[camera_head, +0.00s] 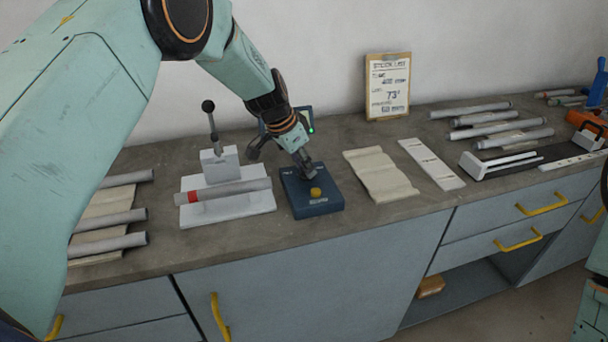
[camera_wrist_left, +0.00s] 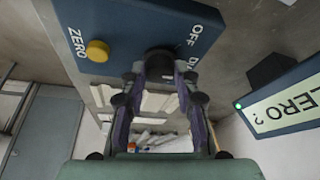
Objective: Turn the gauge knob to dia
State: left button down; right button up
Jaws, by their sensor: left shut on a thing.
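The blue gauge box (camera_head: 312,205) sits on the bench in the head view, with a yellow button (camera_head: 316,192) near its front. In the left wrist view the box (camera_wrist_left: 120,22) carries the labels OFF and DIA, the second partly covered, and a yellow button (camera_wrist_left: 97,50) beside the word ZERO. My left gripper (camera_head: 308,172) comes down on the box from above. In the left wrist view its fingers (camera_wrist_left: 160,78) are shut on the dark gauge knob (camera_wrist_left: 159,60). The knob's pointer direction cannot be made out. My right gripper is not in view.
A display (camera_wrist_left: 285,108) with a green light seems to read "ZERO ?". Left of the box is a white fixture (camera_head: 235,204) holding a grey tube with a red band. A beige cloth (camera_head: 380,174), a pale strip (camera_head: 431,163) and a stock list board (camera_head: 388,87) are to the right.

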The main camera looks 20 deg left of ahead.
pick_arm(q)
jog(key=shift+w+r+m+b, duration=0.1)
jog(key=shift+w+m+b, duration=0.05)
jog(key=shift+m+b, duration=0.7)
jog(key=shift+g, duration=0.3)
jog(key=c, duration=1)
grip_release()
jog(key=shift+r, duration=0.1)
jog(key=v, duration=1.2)
jog(key=shift+a, duration=0.2)
jog(key=shift+f, duration=0.25)
